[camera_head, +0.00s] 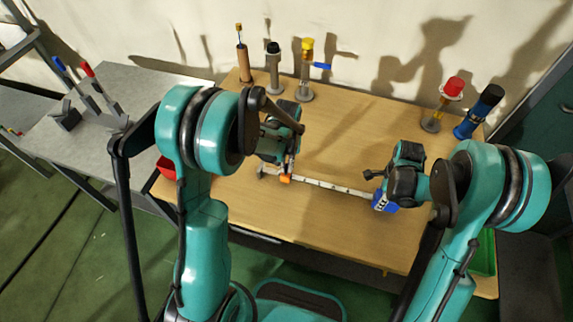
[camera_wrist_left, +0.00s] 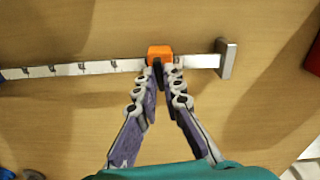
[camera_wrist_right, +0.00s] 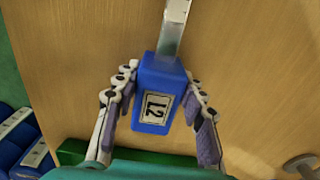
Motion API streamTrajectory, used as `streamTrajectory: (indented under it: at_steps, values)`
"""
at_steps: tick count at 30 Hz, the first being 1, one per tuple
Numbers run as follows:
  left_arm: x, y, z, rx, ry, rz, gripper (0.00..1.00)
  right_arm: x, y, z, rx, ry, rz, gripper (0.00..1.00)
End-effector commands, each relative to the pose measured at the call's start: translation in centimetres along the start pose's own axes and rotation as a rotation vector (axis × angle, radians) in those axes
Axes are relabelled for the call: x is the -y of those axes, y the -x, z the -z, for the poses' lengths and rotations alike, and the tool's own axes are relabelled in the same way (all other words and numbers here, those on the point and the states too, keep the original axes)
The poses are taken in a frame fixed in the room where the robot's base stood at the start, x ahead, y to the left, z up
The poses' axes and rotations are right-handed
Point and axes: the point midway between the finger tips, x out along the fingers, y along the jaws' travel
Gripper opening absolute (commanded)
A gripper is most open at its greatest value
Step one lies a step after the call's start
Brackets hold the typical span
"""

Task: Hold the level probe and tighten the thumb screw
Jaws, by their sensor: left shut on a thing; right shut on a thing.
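The level probe is a long pale marked bar (camera_head: 335,187) with a blue labelled block (camera_head: 384,201) at its right end and an orange piece (camera_head: 286,179) near its left end. In the left wrist view, my left gripper (camera_wrist_left: 160,72) has its fingertips closed on a small dark part at the near side of the orange piece (camera_wrist_left: 160,53), apparently the thumb screw. A grey end plate (camera_wrist_left: 227,59) is beyond it. My right gripper (camera_wrist_right: 157,90) is shut around the blue block (camera_wrist_right: 157,110), whose label faces the camera. Any gap between bar and table is unclear.
The wooden table (camera_head: 345,130) is mostly clear around the bar. Several upright fittings stand along its back, including a yellow-topped one (camera_head: 306,70), a red-topped one (camera_head: 442,105) and a blue one (camera_head: 480,112). A red bin (camera_head: 166,167) is at the left, a green bin (camera_head: 484,255) at the right.

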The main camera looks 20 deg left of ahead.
Motion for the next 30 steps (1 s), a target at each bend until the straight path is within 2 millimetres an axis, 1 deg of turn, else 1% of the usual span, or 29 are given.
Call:
streamTrajectory:
  at_steps: [4,10,27,28,30]
  values:
    - [0.01,0.01,0.01,0.000,-0.080,0.000,0.00,-0.02,-0.01,-0.02,0.001,0.000,0.000,0.00]
    - [0.01,0.01,0.01,0.000,-0.147,0.000,0.00,-0.02,-0.01,-0.02,0.001,0.000,0.000,0.00]
    - [0.01,0.00,0.00,0.000,-0.177,0.000,0.00,-0.02,-0.01,-0.02,0.000,0.000,0.000,0.00]
    - [0.01,0.00,0.00,0.000,-0.177,0.000,0.13,-0.02,-0.01,-0.02,0.000,0.000,0.000,0.00]
    - [0.01,0.00,0.00,0.000,-0.176,0.000,0.29,-0.02,-0.01,-0.02,0.000,0.000,0.000,0.00]
